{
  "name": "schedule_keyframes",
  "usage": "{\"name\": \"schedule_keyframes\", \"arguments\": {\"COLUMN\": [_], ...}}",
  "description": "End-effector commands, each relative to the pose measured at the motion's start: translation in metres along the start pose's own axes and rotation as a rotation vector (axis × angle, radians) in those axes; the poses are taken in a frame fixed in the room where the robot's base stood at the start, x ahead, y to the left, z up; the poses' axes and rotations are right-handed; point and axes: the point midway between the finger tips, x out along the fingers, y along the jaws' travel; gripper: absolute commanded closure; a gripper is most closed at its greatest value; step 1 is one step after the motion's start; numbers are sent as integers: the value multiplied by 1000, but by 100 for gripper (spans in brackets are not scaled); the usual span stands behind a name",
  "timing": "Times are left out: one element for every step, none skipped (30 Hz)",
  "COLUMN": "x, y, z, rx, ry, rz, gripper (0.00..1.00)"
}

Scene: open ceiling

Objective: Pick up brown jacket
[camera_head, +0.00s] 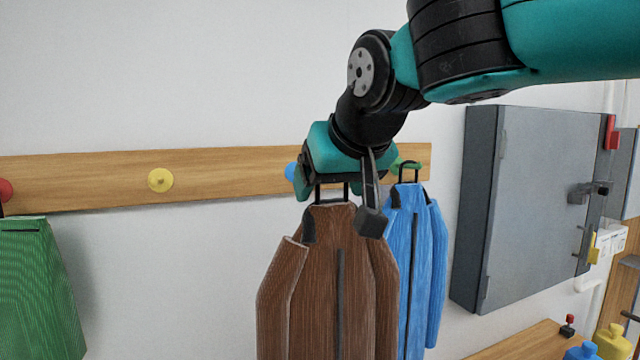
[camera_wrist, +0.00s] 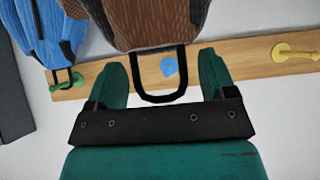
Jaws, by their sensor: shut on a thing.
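The brown jacket (camera_head: 318,280) hangs upright in front of the wall in the head view, its black hanging loop at the top. My gripper (camera_head: 337,195) is at the top of the jacket, shut on it at the loop. In the wrist view the jacket (camera_wrist: 155,22) is at the top, and its loop runs down between the two green fingers of my gripper (camera_wrist: 161,64). A blue peg (camera_wrist: 168,67) shows through the loop. I cannot tell whether the loop still rests on this peg.
A blue jacket (camera_head: 415,265) hangs close on the right from a green peg. A green garment (camera_head: 38,290) hangs at far left. A yellow peg (camera_head: 160,180) on the wooden rail (camera_head: 235,172) is bare. A grey cabinet (camera_head: 535,195) juts out on the right.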

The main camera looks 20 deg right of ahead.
Motion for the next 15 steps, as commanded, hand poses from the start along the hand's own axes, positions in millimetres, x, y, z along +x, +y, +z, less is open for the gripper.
{"name": "schedule_keyframes", "arguments": {"x": [-11,-13,-15,-17,-19,-21,-23,-23,-23,-23,-23,-24,-24,-24,-25], "y": [0,0,0,0,0,0,0,0,0,0,0,-1,-1,-1,-1], "z": [-3,-2,1,3,5,8,9,10,10,10,10,11,11,11,11], "rx": [-1,0,-1,-2,-1,-1,-2,-2,-2,-1,0,0,-1,0,0], "ry": [0,1,1,1,1,1,2,2,0,0,1,0,0,1,0], "rz": [-1,0,0,0,0,-1,-1,1,3,4,4,6,6,7,8], "gripper": [87,87,87,87,87,87,87,87,87,87,87,87,87,87,87]}}
